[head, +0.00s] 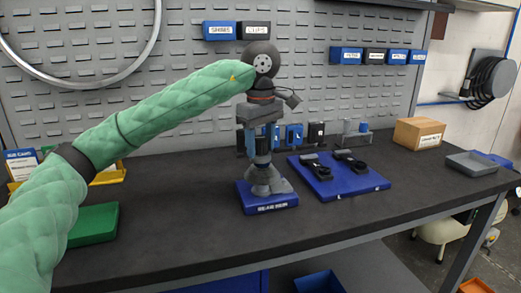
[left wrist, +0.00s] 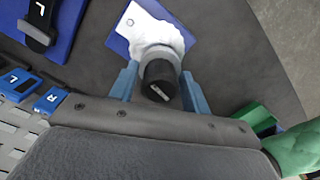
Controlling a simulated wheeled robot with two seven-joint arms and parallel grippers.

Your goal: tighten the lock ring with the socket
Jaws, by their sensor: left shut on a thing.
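My left gripper (head: 261,150) points down over the blue stand (head: 268,205) on the bench. In the left wrist view its two blue fingers are shut on the dark, round-ended socket (left wrist: 160,78), one on each side. A pale grey holder (head: 266,180) rises from the blue stand, right under the fingertips. In the left wrist view the socket lines up with this holder (left wrist: 158,38); I cannot tell whether it still sits in it. The lock ring cannot be made out. My right gripper is not in view.
A blue tray (head: 338,184) with two dark pedal-like parts lies to the right. A green box (head: 94,224) is at left. The front of the bench is clear.

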